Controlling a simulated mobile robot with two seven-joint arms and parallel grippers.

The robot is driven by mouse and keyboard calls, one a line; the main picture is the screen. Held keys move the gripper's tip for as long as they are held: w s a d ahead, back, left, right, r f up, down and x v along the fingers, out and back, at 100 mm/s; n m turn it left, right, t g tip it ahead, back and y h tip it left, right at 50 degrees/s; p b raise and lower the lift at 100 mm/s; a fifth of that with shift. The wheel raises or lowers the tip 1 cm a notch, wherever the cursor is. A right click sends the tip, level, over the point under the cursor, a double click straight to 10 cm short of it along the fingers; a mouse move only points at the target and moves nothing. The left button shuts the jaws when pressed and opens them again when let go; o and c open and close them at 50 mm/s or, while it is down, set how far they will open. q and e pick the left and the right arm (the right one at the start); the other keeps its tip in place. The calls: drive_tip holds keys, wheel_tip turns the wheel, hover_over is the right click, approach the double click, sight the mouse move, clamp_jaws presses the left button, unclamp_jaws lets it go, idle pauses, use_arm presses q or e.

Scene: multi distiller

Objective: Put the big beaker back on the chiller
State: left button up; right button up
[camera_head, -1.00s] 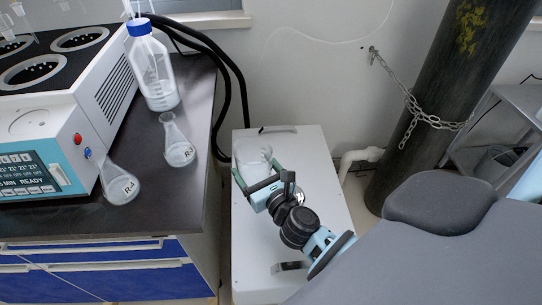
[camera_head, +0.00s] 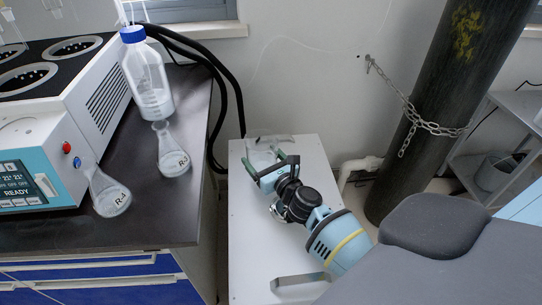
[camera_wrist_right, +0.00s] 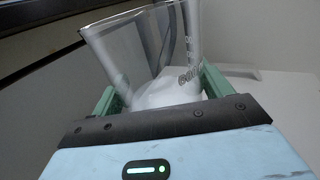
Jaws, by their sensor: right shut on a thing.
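The big beaker (camera_head: 260,152) is clear glass and shows at the far end of the white chiller (camera_head: 252,235) in the head view. My right gripper (camera_head: 272,170) is shut on it, with one green finger on each side. In the right wrist view the beaker (camera_wrist_right: 140,45) stands large between the fingers of the right gripper (camera_wrist_right: 160,92), with white stuff low in it. I cannot tell whether its base touches the chiller top. My left gripper is not in view.
A dark bench (camera_head: 150,215) at left holds a multi distiller (camera_head: 75,100), a blue-capped bottle (camera_head: 150,85) and two flasks (camera_head: 173,160) (camera_head: 108,195). A chained dark cylinder (camera_head: 425,100) stands right of the chiller.

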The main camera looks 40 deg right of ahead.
sight(271, 147)
drive_tip(key=d, duration=0.1)
drive_tip(key=w+d, duration=0.1)
drive_tip(key=d, duration=0.1)
drive_tip(key=w+d+b, duration=0.1)
drive_tip(key=shift+w+d+f, duration=0.25)
drive_tip(key=shift+d, duration=0.05)
drive_tip(key=shift+w+d, duration=0.25)
drive_tip(key=shift+d, duration=0.25)
drive_tip(key=shift+f, duration=0.25)
wheel_tip(271, 147, down, 3)
drive_tip(key=shift+b, duration=1.15)
drive_tip(key=shift+f, duration=0.1)
drive_tip(key=o, duration=1.1)
drive_tip(key=shift+f, duration=0.1)
drive_tip(key=shift+c, duration=0.2)
drive_tip(key=shift+o, duration=1.3)
